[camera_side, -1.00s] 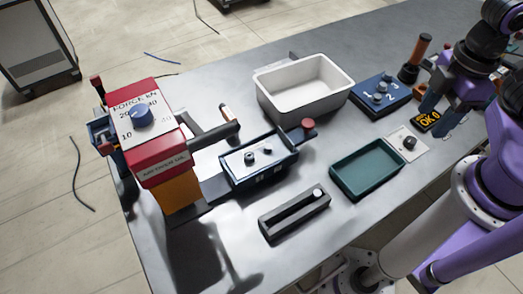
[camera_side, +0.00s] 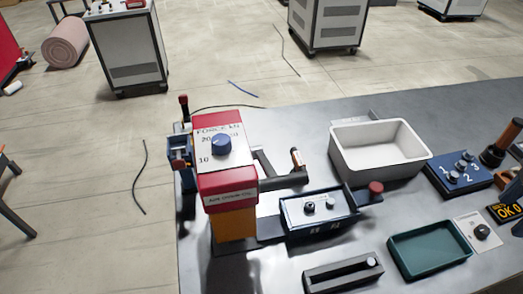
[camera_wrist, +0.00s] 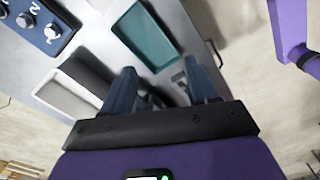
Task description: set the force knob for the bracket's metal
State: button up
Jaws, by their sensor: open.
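The force knob (camera_side: 221,143) is a blue dial on the white face of the red-topped press (camera_side: 228,190), in the side view. The scale around it reads FORCE kN, with 10 and 20 legible; where the knob points is too small to tell. I cannot make out a bracket or its metal. My gripper (camera_wrist: 163,82) shows in the wrist view, open, with its two dark fingers apart and nothing clearly between them. It is near the teal tray (camera_wrist: 147,38), away from the press, which is not in the wrist view.
A white bin (camera_side: 385,170), a blue box numbered 1, 2, 3 (camera_side: 450,182), a teal tray (camera_side: 405,262) and a white plate with a dark knob (camera_side: 467,222) stand right of the press. A blue fixture (camera_side: 300,228) and a black slotted block (camera_side: 320,279) are closer.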

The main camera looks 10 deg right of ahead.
jog(key=w+a+r+y, duration=0.1)
jog(key=w+a+r, duration=0.35)
jog(key=a, duration=0.25)
jog(key=w+a+r, duration=0.3)
jog(key=w+a, duration=0.2)
jog(key=a, duration=0.2)
jog(key=w+a+r+y, duration=0.1)
jog(key=w+a+r, duration=0.3)
jog(key=a, duration=0.4)
jog(key=n+t+y, duration=0.1)
jog(key=y, duration=0.1)
send_near(221, 139)
jog(key=x, duration=0.8)
jog(key=shift+a+f, duration=0.15)
jog(key=shift+f, duration=0.1)
jog(key=c, duration=1)
jog(key=shift+t, duration=0.3)
